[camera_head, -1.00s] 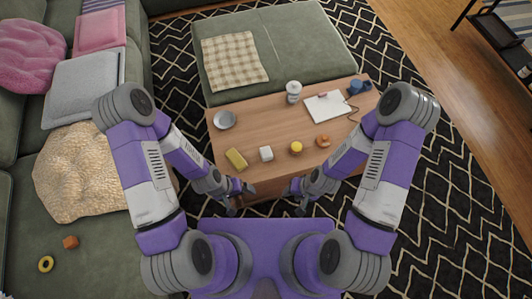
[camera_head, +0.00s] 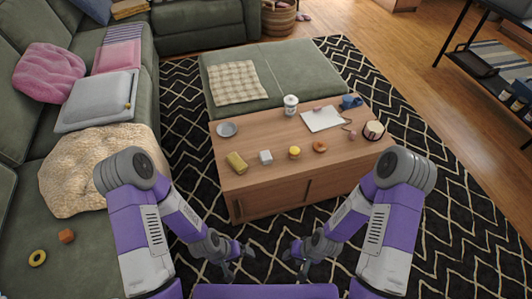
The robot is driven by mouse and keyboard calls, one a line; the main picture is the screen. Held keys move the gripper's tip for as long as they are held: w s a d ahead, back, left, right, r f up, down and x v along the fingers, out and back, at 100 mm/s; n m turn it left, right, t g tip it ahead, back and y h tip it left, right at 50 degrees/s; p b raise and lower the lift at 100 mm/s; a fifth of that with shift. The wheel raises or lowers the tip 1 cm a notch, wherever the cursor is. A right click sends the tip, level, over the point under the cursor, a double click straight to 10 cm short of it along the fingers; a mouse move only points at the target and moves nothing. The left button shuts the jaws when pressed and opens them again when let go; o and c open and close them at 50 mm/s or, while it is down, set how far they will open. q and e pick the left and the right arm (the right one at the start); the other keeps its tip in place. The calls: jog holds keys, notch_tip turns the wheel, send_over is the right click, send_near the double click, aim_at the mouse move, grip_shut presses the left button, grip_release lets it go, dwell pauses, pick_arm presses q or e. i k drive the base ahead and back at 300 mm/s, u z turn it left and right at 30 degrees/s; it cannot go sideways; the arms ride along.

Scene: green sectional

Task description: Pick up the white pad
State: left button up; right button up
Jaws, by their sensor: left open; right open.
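A flat white pad (camera_head: 323,119) lies on the wooden coffee table (camera_head: 280,135), toward its back right. A small pink item rests at its upper edge. My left gripper (camera_head: 238,264) and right gripper (camera_head: 297,264) are open and empty in front of the table, low in the view. Both are apart from the pad, with the table front between them and it.
Near the pad are a white cup (camera_head: 290,105), a blue mug (camera_head: 351,101) and a round container (camera_head: 373,130). A white cube (camera_head: 265,157), yellow block (camera_head: 236,162), donut (camera_head: 320,146) and grey dish (camera_head: 227,129) also stand there. The sofa (camera_head: 30,165) borders the left.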

aim_at(265, 157)
jog(key=u, duration=0.4)
jog(key=k, duration=0.6)
jog(key=z, duration=0.15)
jog(key=i, duration=1.45)
jog(key=u, duration=0.75)
